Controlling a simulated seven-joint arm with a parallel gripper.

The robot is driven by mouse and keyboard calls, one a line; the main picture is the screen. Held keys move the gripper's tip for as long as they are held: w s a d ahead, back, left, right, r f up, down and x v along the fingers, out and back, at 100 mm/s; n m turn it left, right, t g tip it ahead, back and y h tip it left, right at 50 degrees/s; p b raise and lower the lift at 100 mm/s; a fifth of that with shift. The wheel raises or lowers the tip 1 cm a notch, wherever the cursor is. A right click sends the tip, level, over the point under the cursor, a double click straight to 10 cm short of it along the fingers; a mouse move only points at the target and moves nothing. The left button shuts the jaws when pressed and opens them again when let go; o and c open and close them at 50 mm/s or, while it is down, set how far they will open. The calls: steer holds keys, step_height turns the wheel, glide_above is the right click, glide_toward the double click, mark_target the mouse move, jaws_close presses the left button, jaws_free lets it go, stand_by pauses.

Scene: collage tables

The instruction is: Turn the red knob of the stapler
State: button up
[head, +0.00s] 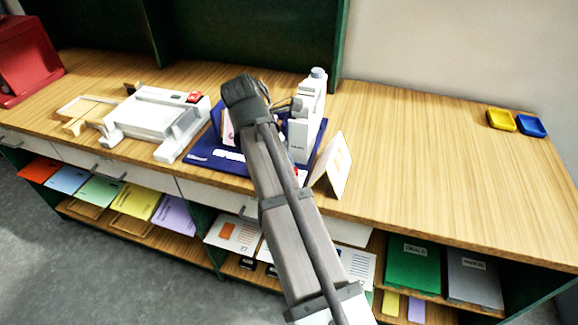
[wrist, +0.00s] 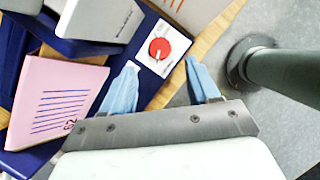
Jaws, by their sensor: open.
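The stapler is a tall white machine (head: 305,125) on a blue base (head: 212,158), partly hidden by my arm in the head view. In the wrist view, part of its pale body (wrist: 98,18) shows at upper left. The red knob (wrist: 159,48), with a pale mark across it, sits on a white plate on the blue base. In the wrist view the knob lies between and just beyond the fingertips; I cannot tell the height gap.
A standing card (head: 333,166) is right of the stapler. A white machine (head: 155,118) stands to the left. Yellow (head: 501,120) and blue (head: 531,125) trays sit at far right. The table between is clear.

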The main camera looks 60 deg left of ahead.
steer(key=x, duration=0.6)
steer(key=shift+w+f, duration=0.15)
steer(key=shift+f, duration=0.15)
steer(key=shift+c, duration=0.2)
steer(key=c, duration=1)
steer(key=m+h, duration=0.1)
steer(key=m, duration=0.1)
steer(key=shift+a+m, duration=0.2)
steer(key=shift+m, duration=0.2)
steer(key=shift+m+g+h, duration=0.4)
steer(key=shift+m+h, duration=0.2)
steer(key=shift+m, duration=1.1)
